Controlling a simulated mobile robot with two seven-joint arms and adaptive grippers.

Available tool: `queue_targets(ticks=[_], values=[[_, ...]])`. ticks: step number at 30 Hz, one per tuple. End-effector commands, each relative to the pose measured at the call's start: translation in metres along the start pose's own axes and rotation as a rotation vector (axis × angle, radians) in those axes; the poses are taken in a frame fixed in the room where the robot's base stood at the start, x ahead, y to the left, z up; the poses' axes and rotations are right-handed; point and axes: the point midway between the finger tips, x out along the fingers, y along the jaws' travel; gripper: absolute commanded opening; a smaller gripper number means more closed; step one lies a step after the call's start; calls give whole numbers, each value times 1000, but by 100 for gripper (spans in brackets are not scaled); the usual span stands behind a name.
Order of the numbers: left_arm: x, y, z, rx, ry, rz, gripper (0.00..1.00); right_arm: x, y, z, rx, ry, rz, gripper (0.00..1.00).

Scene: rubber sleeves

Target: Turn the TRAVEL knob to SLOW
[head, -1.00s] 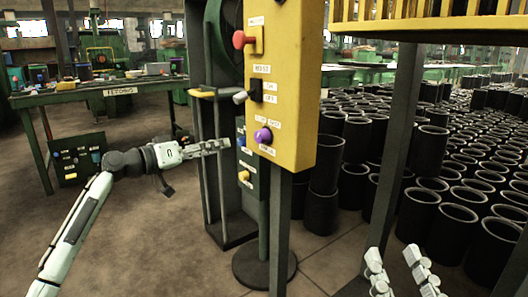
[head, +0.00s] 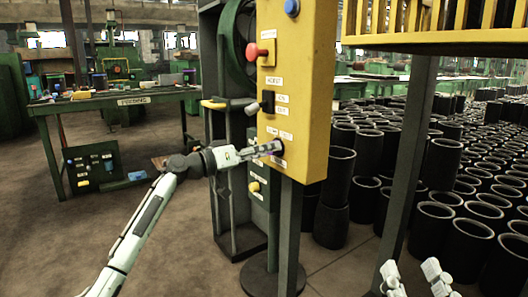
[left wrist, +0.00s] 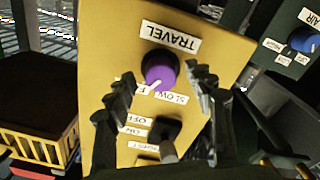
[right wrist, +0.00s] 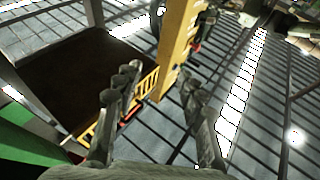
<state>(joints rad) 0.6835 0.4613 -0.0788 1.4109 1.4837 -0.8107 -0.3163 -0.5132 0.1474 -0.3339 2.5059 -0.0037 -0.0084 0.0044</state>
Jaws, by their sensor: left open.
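The purple TRAVEL knob (left wrist: 158,70) sits on the yellow panel (left wrist: 100,60), beside its TRAVEL label. In the left wrist view its white mark points down, slightly left, between the partly hidden F label and the SLOW label (left wrist: 172,97). My left gripper (left wrist: 160,84) is open, with one finger on each side of the knob; I cannot tell whether they touch it. In the head view the left gripper (head: 268,148) is at the panel's lower front and covers the knob. My right gripper (head: 412,274) is open and empty at the lower right, away from the panel.
Just above the knob in the head view is a black HOIST switch (head: 268,101), with a red button (head: 254,52) and a blue button (head: 292,7) higher up. A lower dark box has a yellow knob (head: 254,186). Black sleeves (head: 452,215) fill the right floor.

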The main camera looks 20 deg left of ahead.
Motion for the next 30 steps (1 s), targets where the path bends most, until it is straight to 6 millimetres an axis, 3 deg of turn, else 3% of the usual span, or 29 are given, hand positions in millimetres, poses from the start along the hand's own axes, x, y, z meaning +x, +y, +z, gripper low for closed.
queue_targets(ticks=[2, 13, 22, 30], values=[[0, 0, 0, 0, 0, 0, 50, 0, 0, 0, 0, 0, 0, 40], [-1, 0, 0, 0, 0, 0, 4, 0, 0, 0, 0, 0, 0, 40], [-1, 0, -1, -36, 0, 0, 4, 1, 0, 2, 0, -29, 0, 40], [-1, 2, -3, -195, -1, 0, 4, -12, 25, 62, -55, -344, 40, 40]])
